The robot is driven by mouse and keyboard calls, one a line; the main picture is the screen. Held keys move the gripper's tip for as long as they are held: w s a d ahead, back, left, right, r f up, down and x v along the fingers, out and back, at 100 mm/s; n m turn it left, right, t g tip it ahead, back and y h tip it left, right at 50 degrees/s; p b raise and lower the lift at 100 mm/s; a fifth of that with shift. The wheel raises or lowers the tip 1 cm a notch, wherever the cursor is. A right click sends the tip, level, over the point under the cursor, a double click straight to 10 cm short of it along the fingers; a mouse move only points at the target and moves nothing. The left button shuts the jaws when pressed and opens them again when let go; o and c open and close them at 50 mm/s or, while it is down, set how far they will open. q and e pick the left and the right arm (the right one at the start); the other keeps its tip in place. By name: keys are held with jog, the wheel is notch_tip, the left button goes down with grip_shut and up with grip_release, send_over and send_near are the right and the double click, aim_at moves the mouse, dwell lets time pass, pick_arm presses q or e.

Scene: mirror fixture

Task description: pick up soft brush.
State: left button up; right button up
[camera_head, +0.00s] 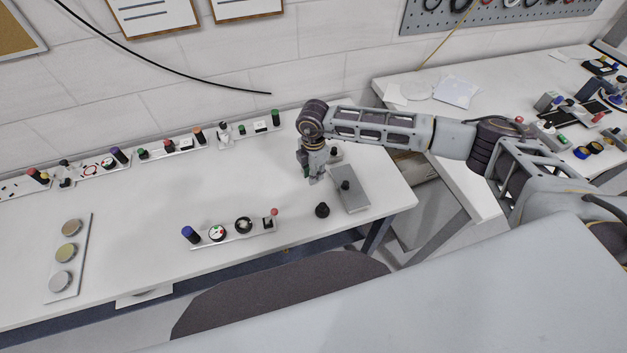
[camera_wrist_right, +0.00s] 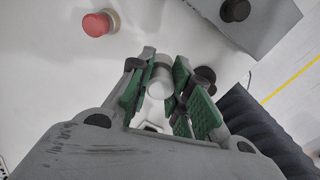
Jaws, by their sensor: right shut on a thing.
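My right gripper (camera_head: 313,178) is low over the right end of the long white table, just left of a grey box. In the right wrist view its green-padded fingers (camera_wrist_right: 165,95) are closed on a pale, rounded cylinder (camera_wrist_right: 159,80). This seems to be the soft brush, seen end-on; no bristles can be made out. In the head view the gripper hides it, and I cannot tell whether it touches the table. My left gripper is out of view.
The grey box (camera_head: 350,190) with a black knob stands right of my right gripper. A loose black knob (camera_head: 322,210) is in front. A strip of gauges and knobs (camera_head: 240,232) lies front left; a plate with three discs (camera_head: 68,258) lies farther left. The table's middle is clear.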

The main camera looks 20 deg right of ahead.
jog(key=shift+r, duration=2.1)
jog(key=shift+o, duration=1.4)
jog(key=shift+c, duration=1.4)
jog(key=shift+n, duration=0.4)
grip_shut()
